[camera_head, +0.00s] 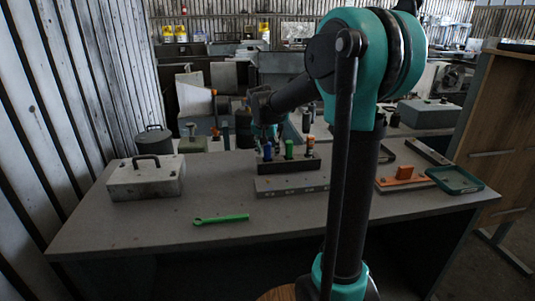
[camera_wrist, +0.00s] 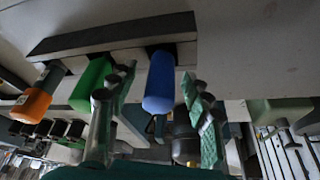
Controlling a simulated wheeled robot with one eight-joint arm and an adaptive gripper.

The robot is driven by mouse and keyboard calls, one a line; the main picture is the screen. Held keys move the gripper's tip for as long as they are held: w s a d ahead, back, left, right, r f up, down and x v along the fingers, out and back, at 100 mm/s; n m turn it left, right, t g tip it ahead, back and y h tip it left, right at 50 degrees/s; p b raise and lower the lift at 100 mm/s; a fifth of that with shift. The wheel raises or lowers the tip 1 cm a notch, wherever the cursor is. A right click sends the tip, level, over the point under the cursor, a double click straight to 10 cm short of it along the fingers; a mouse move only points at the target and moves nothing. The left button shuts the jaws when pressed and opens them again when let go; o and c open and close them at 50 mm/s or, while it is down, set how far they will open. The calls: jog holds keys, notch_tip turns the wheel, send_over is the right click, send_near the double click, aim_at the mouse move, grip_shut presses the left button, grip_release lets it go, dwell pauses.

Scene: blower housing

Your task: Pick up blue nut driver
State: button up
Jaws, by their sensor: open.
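The blue nut driver (camera_wrist: 160,82) stands in a dark holder (camera_wrist: 110,38). In the wrist view its blue handle shows between the two fingers of my gripper (camera_wrist: 158,88), with a gap on either side. The fingers have green pads and are spread open, holding nothing. In the head view the blue handle (camera_head: 268,151) is at the left end of the holder, and my gripper (camera_head: 265,130) is small and dark right above it. Whether the fingers reach fully around the handle is hard to tell.
A green-handled driver (camera_head: 289,149) and an orange-handled one (camera_head: 310,146) stand beside it in the holder. On the table (camera_head: 130,222) are a green wrench (camera_head: 221,219), a grey box (camera_head: 146,178) and a green tray (camera_head: 455,180). The front of the table is mostly clear.

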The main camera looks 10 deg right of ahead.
jog(key=shift+f, duration=0.1)
grip_shut()
dwell(0.3)
notch_tip(320, 180, up, 20)
dwell(0.8)
